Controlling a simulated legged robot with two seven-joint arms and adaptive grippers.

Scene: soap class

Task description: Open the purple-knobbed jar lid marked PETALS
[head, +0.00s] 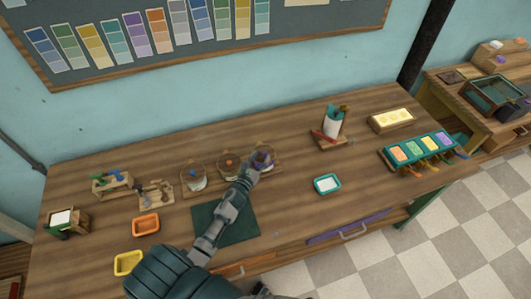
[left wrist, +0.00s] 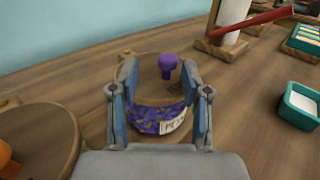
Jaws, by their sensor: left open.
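The purple-knobbed jar (head: 263,157) is the rightmost of three jars in a row on the bench. In the left wrist view its purple knob (left wrist: 168,63) rises from a round wooden lid (left wrist: 148,75). Below the lid, purple petals (left wrist: 148,121) and a partly covered white label (left wrist: 174,124) show. My left gripper (head: 251,172) is at the near side of this jar. In the left wrist view the left gripper (left wrist: 160,75) is open, its fingers on either side of the lid and knob. Whether they touch the jar is unclear.
Two jars with orange knobs, the middle jar (head: 228,168) and the left jar (head: 193,178), stand left of the purple one. A dark green mat (head: 240,229) lies under my arm. A teal tray (head: 327,184) and a brush cup (head: 334,123) stand to the right.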

